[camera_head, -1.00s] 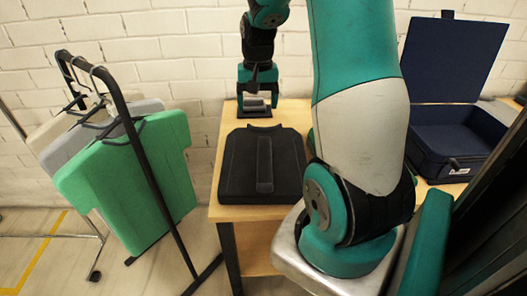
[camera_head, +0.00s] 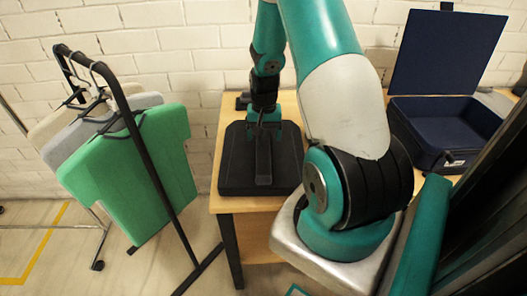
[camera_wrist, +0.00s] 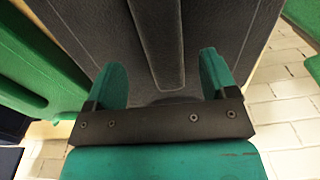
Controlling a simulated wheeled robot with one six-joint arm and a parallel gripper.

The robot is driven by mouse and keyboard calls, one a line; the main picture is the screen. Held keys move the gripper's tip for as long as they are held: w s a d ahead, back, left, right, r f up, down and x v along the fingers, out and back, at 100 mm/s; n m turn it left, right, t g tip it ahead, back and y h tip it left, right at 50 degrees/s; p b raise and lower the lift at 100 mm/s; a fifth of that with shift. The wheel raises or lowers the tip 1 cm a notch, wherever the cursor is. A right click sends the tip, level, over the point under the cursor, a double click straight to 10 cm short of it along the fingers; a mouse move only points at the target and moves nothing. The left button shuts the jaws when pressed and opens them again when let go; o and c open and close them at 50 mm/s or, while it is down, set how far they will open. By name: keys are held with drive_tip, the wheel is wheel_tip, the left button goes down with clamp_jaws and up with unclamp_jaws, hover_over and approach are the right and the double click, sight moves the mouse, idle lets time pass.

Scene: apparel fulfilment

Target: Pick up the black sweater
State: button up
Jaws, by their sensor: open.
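The black sweater (camera_head: 238,170) lies folded flat on the wooden table, with a raised strip down its middle. It fills the upper middle of the wrist view (camera_wrist: 210,35). My gripper (camera_head: 264,133) is over the far half of the sweater, pointing down. In the wrist view my gripper (camera_wrist: 165,80) has its two teal fingers spread apart, on either side of the raised strip, with nothing held between them. I cannot tell whether the fingertips touch the cloth. The gripper hides part of the sweater's far edge in the head view.
A black rack (camera_head: 157,175) with green (camera_head: 130,180), grey and beige shirts on hangers stands left of the table (camera_head: 228,205). An open dark blue case (camera_head: 440,125) sits at the right. A white brick wall is behind the table.

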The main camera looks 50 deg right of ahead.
sight(263, 144)
drive_tip(key=shift+w+a+f+p, duration=0.1)
drive_tip(key=shift+f+p, duration=0.2)
drive_tip(key=shift+f, duration=1.5)
drive_tip(key=c, duration=1.4)
drive_tip(key=shift+r, duration=0.2)
